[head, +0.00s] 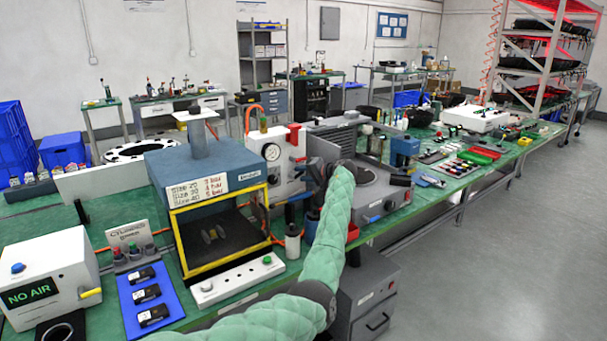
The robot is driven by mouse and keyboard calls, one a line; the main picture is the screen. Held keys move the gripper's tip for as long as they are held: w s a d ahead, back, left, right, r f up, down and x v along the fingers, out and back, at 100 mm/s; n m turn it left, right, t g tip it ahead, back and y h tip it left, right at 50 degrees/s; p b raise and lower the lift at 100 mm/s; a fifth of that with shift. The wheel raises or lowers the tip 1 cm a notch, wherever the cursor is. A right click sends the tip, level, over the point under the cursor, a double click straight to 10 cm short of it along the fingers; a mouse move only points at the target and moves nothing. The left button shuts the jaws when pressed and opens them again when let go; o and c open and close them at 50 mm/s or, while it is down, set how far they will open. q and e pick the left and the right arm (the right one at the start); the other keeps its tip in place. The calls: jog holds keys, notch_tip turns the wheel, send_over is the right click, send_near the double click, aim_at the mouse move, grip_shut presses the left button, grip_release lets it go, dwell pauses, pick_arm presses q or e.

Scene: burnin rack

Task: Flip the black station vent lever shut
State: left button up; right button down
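My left arm in a green padded sleeve reaches up through the middle of the head view. Its gripper (318,172) is small and dark at the far end of the sleeve, close to the right side of a white gauge station (283,165). I cannot tell if it touches the station, or whether its fingers are open or shut. The station has a round dial and a red part on top. I cannot make out a black vent lever for certain; the gripper and sleeve may hide it. My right gripper is not in view.
A yellow-framed press box (207,178) stands left of the station. A white box reading "NO AIR" (45,282), a blue mat with black parts (127,306) and a white strip (236,281) are nearer. A grey machine (385,205) stands right. The right floor is clear.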

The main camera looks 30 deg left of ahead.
pick_arm(q)
grip_shut()
jog(key=m, duration=0.1)
jog(key=f+m+g+y+b, duration=0.1)
jog(key=m, duration=0.1)
jog(key=shift+w+f+m+y, duration=0.15)
jog(key=shift+f+m+y, duration=0.15)
jog(key=shift+y, duration=0.1)
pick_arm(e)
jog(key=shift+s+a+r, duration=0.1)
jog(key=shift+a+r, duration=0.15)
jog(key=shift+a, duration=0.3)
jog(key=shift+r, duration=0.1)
pick_arm(q)
grip_release()
jog(key=shift+d, duration=0.1)
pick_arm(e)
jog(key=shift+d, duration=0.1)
